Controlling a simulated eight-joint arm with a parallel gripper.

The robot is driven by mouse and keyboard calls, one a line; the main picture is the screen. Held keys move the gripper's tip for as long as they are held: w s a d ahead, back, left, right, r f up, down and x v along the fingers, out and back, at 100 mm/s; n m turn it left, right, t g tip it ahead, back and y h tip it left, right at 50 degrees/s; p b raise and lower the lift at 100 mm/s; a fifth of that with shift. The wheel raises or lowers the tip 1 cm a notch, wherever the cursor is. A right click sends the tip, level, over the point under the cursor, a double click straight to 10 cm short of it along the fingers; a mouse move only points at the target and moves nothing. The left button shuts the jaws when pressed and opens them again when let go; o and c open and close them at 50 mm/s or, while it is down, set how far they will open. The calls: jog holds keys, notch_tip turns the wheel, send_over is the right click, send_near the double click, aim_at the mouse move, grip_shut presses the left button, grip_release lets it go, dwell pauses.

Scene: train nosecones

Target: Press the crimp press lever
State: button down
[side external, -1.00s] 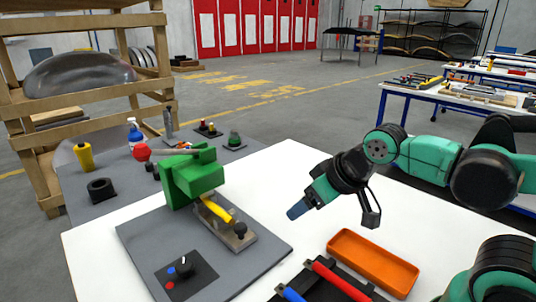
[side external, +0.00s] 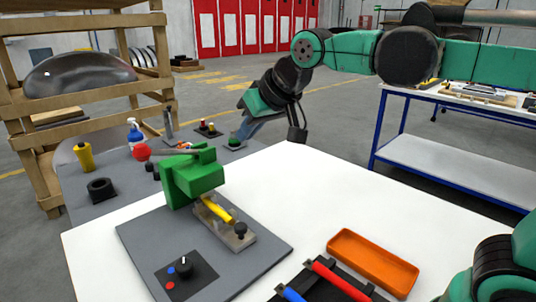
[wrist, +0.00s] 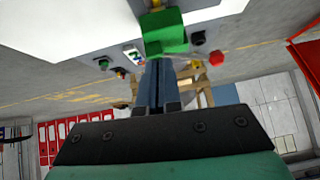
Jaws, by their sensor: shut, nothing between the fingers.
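The green crimp press (side external: 190,180) stands on a grey base plate on the white table in the side view. Its grey lever (side external: 172,153) points left and ends in a red ball knob (side external: 141,152). The press body (wrist: 163,32) and red knob (wrist: 216,58) also show in the wrist view. My gripper (side external: 238,138) is raised behind and right of the press, apart from the lever, its fingers pointing down and left. In the wrist view its blue fingers (wrist: 158,88) are together with nothing between them.
A yellow piece (side external: 218,209) lies in a clamp in front of the press. A dial panel (side external: 186,272) sits at the front. An orange tray (side external: 373,262) and red and blue handled tools lie to the right. A yellow bottle (side external: 84,156) and black ring (side external: 101,190) stand left.

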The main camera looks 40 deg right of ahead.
jog(key=w+a+r+t+y, duration=0.1)
jog(key=w+a+r, duration=0.6)
jog(key=w, duration=0.3)
jog(key=shift+w+a+r+m, duration=0.15)
jog(key=shift+a+r+m, duration=0.2)
jog(key=shift+a, duration=0.55)
send_over(143, 150)
jog(key=d, duration=0.2)
notch_tip(143, 150, down, 6)
jog(key=f, duration=0.1)
jog(key=shift+a+f, duration=0.3)
jog(key=shift+f, duration=0.35)
jog(key=shift+a+f, duration=0.25)
jog(key=shift+f, duration=0.85)
jog(key=shift+a+f, duration=0.1)
jog(key=shift+a, duration=0.05)
jog(key=shift+a+f, duration=0.3)
jog(key=shift+f, duration=0.05)
notch_tip(143, 150, down, 10)
jog(key=a+n+h, duration=0.1)
jog(key=n+h, duration=0.3)
jog(key=h, duration=0.2)
jog(key=shift+a+f+t, duration=0.15)
jog(key=shift+a+t, duration=0.15)
jog(key=shift+a, duration=0.1)
